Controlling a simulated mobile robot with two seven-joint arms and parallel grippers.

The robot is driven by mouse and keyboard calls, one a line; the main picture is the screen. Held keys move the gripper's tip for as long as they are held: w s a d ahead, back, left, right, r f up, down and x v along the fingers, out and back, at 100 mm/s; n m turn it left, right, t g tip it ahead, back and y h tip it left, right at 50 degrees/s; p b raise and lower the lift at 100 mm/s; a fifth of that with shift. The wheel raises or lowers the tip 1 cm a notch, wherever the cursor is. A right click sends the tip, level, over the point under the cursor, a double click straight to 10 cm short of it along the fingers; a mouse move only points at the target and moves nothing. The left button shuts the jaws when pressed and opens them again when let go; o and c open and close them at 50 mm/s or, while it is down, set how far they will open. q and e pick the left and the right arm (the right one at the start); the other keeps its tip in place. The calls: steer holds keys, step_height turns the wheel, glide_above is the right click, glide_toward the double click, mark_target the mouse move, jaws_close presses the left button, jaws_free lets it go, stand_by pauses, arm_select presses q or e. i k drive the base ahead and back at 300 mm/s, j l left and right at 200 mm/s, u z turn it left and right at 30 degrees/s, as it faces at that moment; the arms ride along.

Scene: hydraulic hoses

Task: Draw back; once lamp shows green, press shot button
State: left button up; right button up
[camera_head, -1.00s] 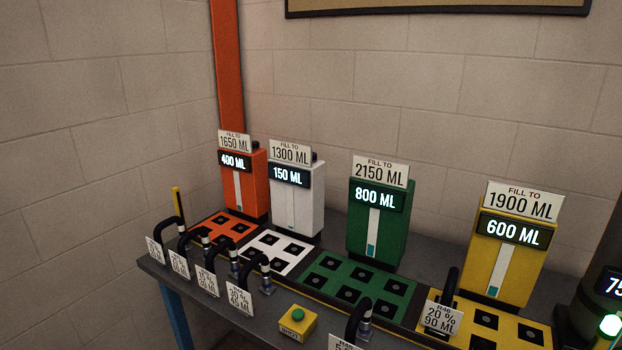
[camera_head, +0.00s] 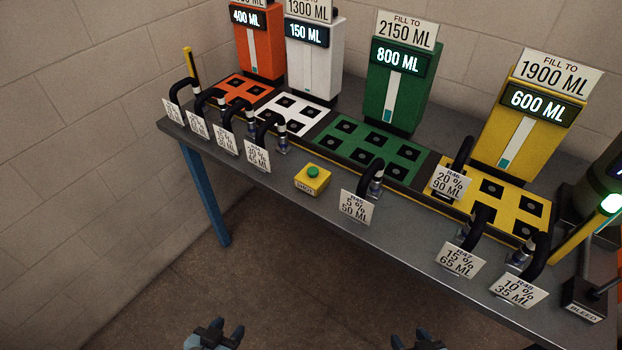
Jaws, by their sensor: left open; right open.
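The shot button (camera_head: 313,172) is a green knob on a small yellow box (camera_head: 313,183) labelled SHOT, at the table's front edge. The lamp (camera_head: 611,203) at the far right glows pale green-white. My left gripper (camera_head: 226,330) is open and empty at the bottom of the view, in front of and below the table. My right gripper (camera_head: 419,336) is open and empty at the bottom right of centre. Both are well apart from the table and the button.
The grey table (camera_head: 300,220) carries orange (camera_head: 262,57), white (camera_head: 314,70), green (camera_head: 397,95) and yellow (camera_head: 511,140) tanks with displays and socket mats. Several tagged black hoses line the front edge. A black box (camera_head: 588,302) marked BLEED stands right. The floor before the table is clear.

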mark_target(312, 172)
steer(key=i+j+z, duration=0.1)
steer(key=j+z, duration=0.25)
steer(key=j, duration=0.35)
steer(key=j+z, duration=0.35)
steer(key=j, duration=0.35)
steer(key=j+z, duration=0.35)
steer(key=j, duration=0.35)
